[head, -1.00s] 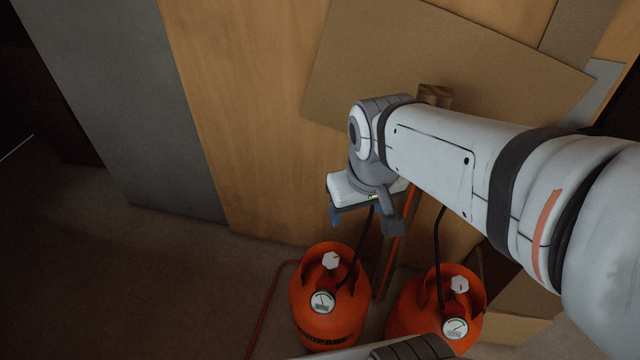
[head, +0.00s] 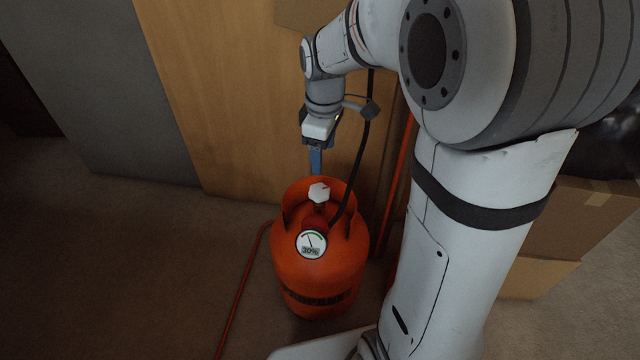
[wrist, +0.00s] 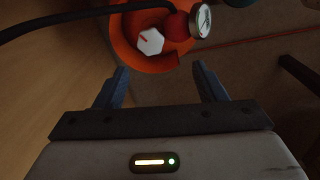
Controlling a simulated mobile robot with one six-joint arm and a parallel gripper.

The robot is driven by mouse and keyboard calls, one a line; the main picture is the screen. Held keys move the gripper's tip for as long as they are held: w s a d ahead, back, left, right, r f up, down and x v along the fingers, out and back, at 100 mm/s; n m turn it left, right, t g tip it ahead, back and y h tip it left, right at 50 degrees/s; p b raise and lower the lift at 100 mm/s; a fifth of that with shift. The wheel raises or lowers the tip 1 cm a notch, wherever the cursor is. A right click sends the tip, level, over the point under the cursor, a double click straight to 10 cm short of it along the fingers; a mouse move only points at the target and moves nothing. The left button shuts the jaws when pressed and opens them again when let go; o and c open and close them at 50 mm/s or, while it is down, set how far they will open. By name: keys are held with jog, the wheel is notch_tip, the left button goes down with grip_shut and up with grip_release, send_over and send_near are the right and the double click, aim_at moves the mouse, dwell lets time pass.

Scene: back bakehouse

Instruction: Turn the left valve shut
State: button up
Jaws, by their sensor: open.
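The left valve is a white hexagonal knob (head: 319,192) with a red mark, on top of an upright orange gas cylinder (head: 318,283). My gripper (head: 315,162) points down just behind the knob, its blue fingers near the collar. In the wrist view the knob (wrist: 151,41) lies just beyond the fingertips, roughly between their lines. My gripper (wrist: 160,70) is open and empty there, apart from the knob. The second orange cylinder is hidden behind my arm in the head view.
A gauge (head: 311,243) sits on the cylinder's front, and a black hose (head: 362,150) rises from the valve. A red hose (head: 244,285) runs along the floor at left. Wooden panelling (head: 225,110) stands close behind. Cardboard boxes (head: 570,220) are at right. The left floor is clear.

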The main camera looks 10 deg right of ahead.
jog(key=n+b, duration=0.2)
jog(key=b, duration=0.2)
send_over(320, 191)
notch_tip(320, 191, down, 7)
jog(key=shift+f, duration=0.1)
notch_tip(320, 191, down, 8)
jog(key=b, duration=0.3)
jog(key=shift+c, duration=0.4)
